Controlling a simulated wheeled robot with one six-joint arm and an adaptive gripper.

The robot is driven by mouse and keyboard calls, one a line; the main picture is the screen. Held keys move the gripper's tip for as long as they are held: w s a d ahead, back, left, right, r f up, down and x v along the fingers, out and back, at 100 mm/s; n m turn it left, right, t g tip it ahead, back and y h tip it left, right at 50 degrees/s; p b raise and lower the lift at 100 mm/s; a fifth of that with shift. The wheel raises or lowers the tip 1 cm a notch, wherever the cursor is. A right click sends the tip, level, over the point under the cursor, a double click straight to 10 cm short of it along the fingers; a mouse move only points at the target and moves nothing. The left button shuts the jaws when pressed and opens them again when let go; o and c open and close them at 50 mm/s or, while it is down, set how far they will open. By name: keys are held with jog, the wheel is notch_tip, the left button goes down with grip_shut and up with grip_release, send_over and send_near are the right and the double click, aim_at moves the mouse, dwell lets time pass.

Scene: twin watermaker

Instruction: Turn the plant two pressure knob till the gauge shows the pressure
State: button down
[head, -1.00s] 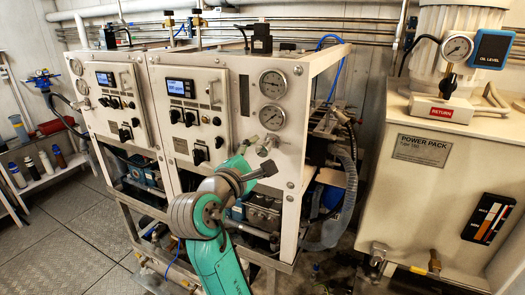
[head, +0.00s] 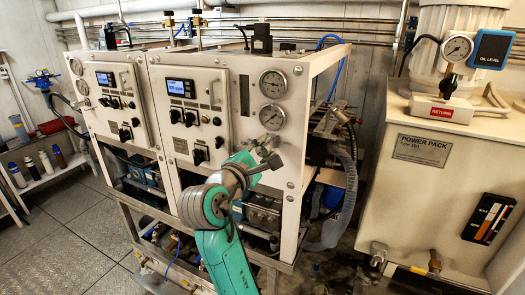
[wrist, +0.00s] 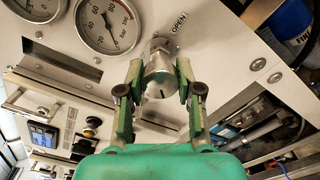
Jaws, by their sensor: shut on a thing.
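The pressure knob (wrist: 160,72) is a silver metal cylinder with a dark mark on its end face, beside an "OPEN" label. My gripper (wrist: 160,84) is shut on it, one finger on each side. In the head view my gripper (head: 266,161) is at the front panel of the right-hand white unit, below its two gauges, and the knob is mostly hidden. The lower gauge (head: 272,116) is nearest the knob; it also shows in the wrist view (wrist: 106,22), marked up to 100 bar. Its exact reading is hard to tell. The upper gauge (head: 272,83) is above it.
A control panel (head: 190,110) with a lit display, switches and a handle is left of the gauges. Open framework with hoses (head: 335,165) lies to the right. The power pack (head: 430,180) stands further right. Floor (head: 85,225) is clear at left.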

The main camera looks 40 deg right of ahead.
jog(key=m, duration=0.6)
jog(key=shift+m, duration=0.3)
jog(key=m, duration=0.3)
jog(key=shift+m, duration=0.3)
jog(key=m, duration=0.3)
jog(key=shift+m, duration=0.4)
jog(key=m, duration=1.3)
jog(key=shift+f+m, duration=0.1)
jog(key=shift+m, duration=0.2)
jog(key=c, duration=0.7)
grip_release()
jog(key=shift+c, duration=0.2)
